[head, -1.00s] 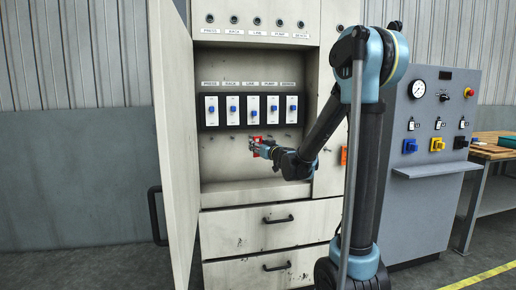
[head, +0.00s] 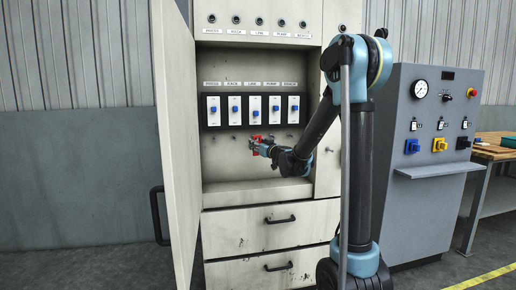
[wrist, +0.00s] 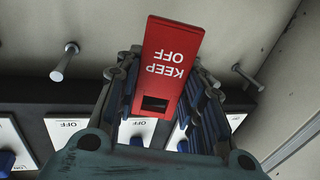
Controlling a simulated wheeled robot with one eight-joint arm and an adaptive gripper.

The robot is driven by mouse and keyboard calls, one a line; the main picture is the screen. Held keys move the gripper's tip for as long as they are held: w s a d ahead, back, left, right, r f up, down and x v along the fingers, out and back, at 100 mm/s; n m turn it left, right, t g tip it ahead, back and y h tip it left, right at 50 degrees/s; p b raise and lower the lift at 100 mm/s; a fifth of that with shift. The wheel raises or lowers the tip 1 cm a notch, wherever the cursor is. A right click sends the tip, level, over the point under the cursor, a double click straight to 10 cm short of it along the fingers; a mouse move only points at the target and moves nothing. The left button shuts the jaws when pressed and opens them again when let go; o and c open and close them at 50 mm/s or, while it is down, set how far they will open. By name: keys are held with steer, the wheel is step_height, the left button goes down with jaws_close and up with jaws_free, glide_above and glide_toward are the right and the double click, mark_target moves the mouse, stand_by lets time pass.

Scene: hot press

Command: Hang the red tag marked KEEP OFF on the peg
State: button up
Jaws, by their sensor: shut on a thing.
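The red tag (wrist: 172,58) marked KEEP OFF is upside down in the wrist view, with a dark rectangular slot near its lower end. My gripper (wrist: 165,85) is shut on it, one finger on each side. In the head view the red tag (head: 255,140) and my gripper (head: 263,147) are small, inside the open cabinet below the row of switches. In the wrist view one metal peg (wrist: 65,62) sticks out left of the tag and another peg (wrist: 247,77) right of it. The tag appears apart from both. Its distance from the cabinet's back wall cannot be told.
A row of switches (head: 254,109) with blue levers is just above my gripper. The cabinet door (head: 178,150) stands open at left; drawers (head: 270,229) are below. A grey control console (head: 432,190) stands at right, beyond my arm.

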steer(key=shift+w+a+f, duration=0.1)
steer(key=shift+w+a, duration=0.15)
steer(key=shift+w, duration=0.65)
steer(key=shift+w+a+f, duration=0.1)
steer(key=shift+w+a, duration=0.2)
steer(key=shift+w, duration=0.55)
steer(key=shift+w+a+f, duration=0.1)
steer(key=shift+w+a, duration=0.15)
steer(key=shift+w, duration=0.65)
steer(key=shift+w, duration=0.1)
steer(key=o, duration=0.9)
steer(key=shift+o, duration=0.2)
